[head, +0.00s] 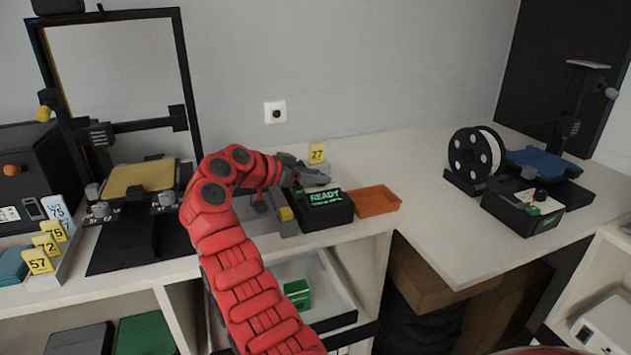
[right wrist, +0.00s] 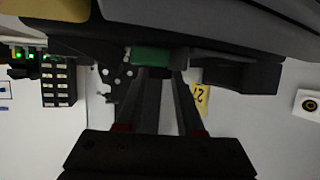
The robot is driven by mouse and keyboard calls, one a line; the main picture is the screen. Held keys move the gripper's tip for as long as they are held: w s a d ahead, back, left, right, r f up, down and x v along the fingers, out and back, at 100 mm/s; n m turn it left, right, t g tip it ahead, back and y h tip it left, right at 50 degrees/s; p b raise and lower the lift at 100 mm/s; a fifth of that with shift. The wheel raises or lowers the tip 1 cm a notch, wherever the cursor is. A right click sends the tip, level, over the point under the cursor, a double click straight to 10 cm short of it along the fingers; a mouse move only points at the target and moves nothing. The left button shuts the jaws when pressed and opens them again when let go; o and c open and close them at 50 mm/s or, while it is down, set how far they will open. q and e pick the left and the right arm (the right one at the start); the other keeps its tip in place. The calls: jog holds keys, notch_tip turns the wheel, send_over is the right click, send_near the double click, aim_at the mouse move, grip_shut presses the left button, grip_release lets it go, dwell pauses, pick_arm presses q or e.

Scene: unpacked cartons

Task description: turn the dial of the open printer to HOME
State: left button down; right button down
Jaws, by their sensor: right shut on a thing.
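The open printer (head: 140,180) stands at the left of the bench, with a black frame and a yellow bed. Its black control box (head: 325,212) is to the right, with a green display reading READY and a smaller second line I cannot read. My right gripper (head: 306,180) is at the top of this box, its jaws shut on the dial, which the fingers mostly hide in the head view. In the right wrist view the fingers (right wrist: 165,92) reach to a green part (right wrist: 152,58) at the dark box. My left gripper is not in view.
An orange tray (head: 377,200) sits right beside the control box. A yellow tag 27 (head: 317,153) stands behind it. A second printer with a blue bed (head: 545,163) and a spool (head: 477,153) are on the right bench. Bench between is clear.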

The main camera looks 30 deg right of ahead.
jog(key=shift+f, duration=0.25)
jog(key=c, duration=0.5)
grip_release()
jog(key=shift+c, duration=0.2)
jog(key=shift+r, duration=0.15)
jog(key=shift+a+r, duration=0.2)
jog(key=shift+a, duration=0.25)
jog(key=v, duration=1.6)
jog(key=shift+r+p, duration=0.15)
jog(key=shift+p, duration=0.2)
jog(key=shift+a, duration=0.15)
